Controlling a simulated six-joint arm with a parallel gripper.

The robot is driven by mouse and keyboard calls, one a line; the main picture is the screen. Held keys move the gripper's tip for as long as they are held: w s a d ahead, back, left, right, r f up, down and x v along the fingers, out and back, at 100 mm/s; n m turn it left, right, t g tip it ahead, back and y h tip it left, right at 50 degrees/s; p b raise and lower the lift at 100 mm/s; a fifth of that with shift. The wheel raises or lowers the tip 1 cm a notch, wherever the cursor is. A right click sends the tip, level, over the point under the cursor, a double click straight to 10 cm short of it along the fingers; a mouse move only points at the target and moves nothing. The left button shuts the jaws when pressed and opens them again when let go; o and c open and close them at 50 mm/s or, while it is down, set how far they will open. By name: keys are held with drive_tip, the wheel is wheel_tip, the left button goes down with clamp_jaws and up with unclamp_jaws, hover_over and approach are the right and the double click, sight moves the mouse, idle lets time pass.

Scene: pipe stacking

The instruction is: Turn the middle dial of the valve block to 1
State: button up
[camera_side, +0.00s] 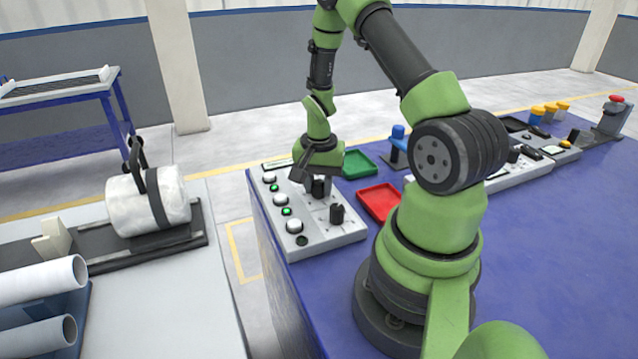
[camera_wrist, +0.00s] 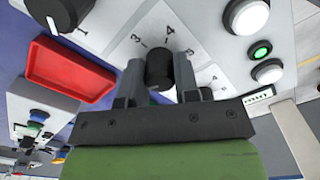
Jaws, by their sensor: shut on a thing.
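The grey valve block (camera_side: 322,240) lies on the blue table's left end, with black dials on top. My gripper (camera_side: 316,181) points down over the block, shut on a black dial (camera_wrist: 159,68), one finger on each side. That dial also shows below the gripper in the side view (camera_side: 319,189). It looks like the middle one, but the gripper hides the block's far part. The numbers 3 and 4 show on its plate; its pointer and 1 cannot be made out. The near dial (camera_side: 337,213) stands free, and also shows in the wrist view (camera_wrist: 60,12).
White buttons (camera_side: 294,226) and lit green lamps (camera_side: 286,211) line the block's left side. A red tray (camera_side: 379,203) and a green tray (camera_side: 358,164) lie to its right. A blue-topped device (camera_side: 398,140) stands behind the trays.

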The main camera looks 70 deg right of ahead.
sight(319, 181)
drive_tip(key=n, duration=0.8)
drive_tip(key=shift+n, duration=0.3)
idle(0.5)
drive_tip(key=o, duration=0.9)
wheel_tip(319, 181, up, 9)
drive_tip(key=shift+r, duration=0.5)
